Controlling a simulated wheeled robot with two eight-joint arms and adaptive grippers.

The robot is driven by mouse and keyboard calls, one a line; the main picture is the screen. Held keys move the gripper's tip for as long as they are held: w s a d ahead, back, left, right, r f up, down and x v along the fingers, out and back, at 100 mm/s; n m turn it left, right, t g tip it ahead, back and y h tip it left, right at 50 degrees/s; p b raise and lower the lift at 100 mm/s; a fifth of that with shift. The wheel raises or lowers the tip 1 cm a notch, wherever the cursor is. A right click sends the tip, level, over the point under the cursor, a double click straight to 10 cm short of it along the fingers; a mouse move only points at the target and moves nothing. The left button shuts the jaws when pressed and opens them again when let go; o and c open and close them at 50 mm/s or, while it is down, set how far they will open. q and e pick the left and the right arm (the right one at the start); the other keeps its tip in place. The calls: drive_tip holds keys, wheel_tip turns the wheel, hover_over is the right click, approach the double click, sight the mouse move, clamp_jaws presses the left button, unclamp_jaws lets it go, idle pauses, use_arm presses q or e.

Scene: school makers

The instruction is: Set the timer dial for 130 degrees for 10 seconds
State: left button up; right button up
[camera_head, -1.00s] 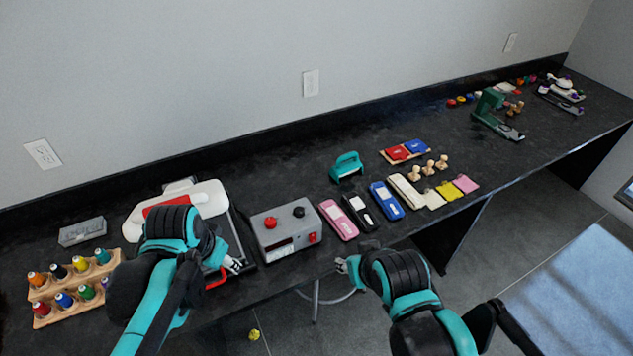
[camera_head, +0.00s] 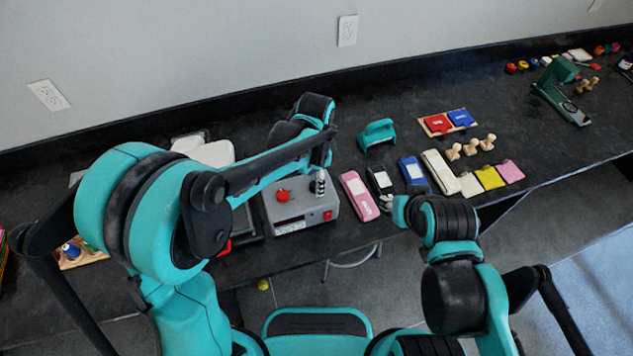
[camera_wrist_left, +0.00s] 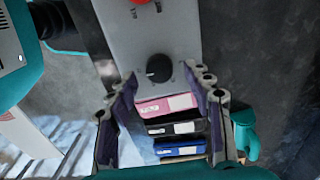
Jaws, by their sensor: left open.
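The grey control box (camera_head: 300,212) stands near the front edge of the black bench. A red knob (camera_head: 282,195) is on its top, and a red switch (camera_head: 327,215) is on its front. In the left wrist view, the black dial (camera_wrist_left: 158,68) with its pointer lies between the spread fingers of my left gripper (camera_wrist_left: 160,82). The head view shows my left gripper (camera_head: 319,186) pointing down over the box's right side, hiding the dial there. It is open; contact with the dial cannot be told. My right gripper (camera_head: 399,210) is by the bench's front edge, its jaws unclear.
Pink (camera_head: 360,196), black (camera_head: 380,184) and blue (camera_head: 413,174) cases lie right of the box. A teal handled tool (camera_head: 377,134) stands behind them. A white press (camera_head: 212,152) is at left, partly hidden by my arm. Bare bench lies behind the tool.

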use_arm(q)
drive_tip(key=shift+f, duration=0.75)
drive_tip(key=c, duration=1.2)
drive_tip(key=shift+o, duration=0.2)
